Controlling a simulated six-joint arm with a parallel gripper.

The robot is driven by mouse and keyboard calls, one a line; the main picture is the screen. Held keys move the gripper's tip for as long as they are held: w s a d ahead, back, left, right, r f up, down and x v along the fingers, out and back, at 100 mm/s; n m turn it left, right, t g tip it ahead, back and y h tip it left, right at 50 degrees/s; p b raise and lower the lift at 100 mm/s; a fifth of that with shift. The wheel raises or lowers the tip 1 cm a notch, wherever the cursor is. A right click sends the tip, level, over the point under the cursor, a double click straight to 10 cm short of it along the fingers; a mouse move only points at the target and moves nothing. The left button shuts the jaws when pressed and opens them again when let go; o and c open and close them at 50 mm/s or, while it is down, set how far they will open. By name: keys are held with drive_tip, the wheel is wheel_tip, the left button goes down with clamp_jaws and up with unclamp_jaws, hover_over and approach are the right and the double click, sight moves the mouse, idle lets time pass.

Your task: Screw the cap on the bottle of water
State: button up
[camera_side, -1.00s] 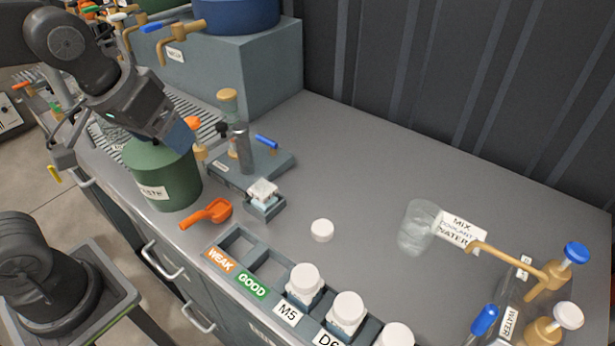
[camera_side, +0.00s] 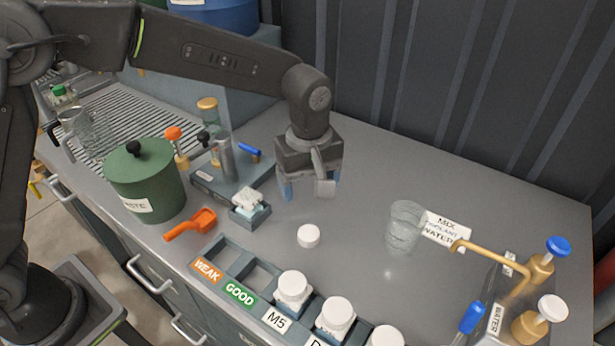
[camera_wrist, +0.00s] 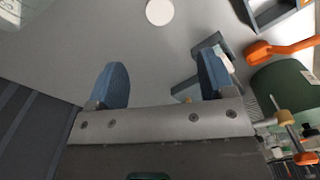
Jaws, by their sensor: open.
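A loose white cap (camera_side: 308,236) lies on the grey worktop near the middle; it also shows at the top of the wrist view (camera_wrist: 159,12). A small whitish open item, perhaps the bottle, sits in a grey square holder (camera_side: 250,214) to the left of the cap; I cannot tell its contents. My gripper (camera_side: 306,185) is above the worktop, behind the cap in the side view, pointing down. Its blue-padded fingers are apart with nothing between them in the wrist view (camera_wrist: 163,80).
White-capped bottles (camera_side: 292,289) stand in a labelled rack in front, with empty slots by WEAK and GOOD. An orange scoop (camera_side: 191,224), a green lidded waste pot (camera_side: 147,188) and a glass beaker (camera_side: 404,228) stand around. Brass taps (camera_side: 490,250) are at right.

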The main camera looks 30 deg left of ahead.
sight(308, 232)
wheel_tip(308, 232, down, 13)
drive_tip(key=shift+f, duration=0.1)
idle(0.4)
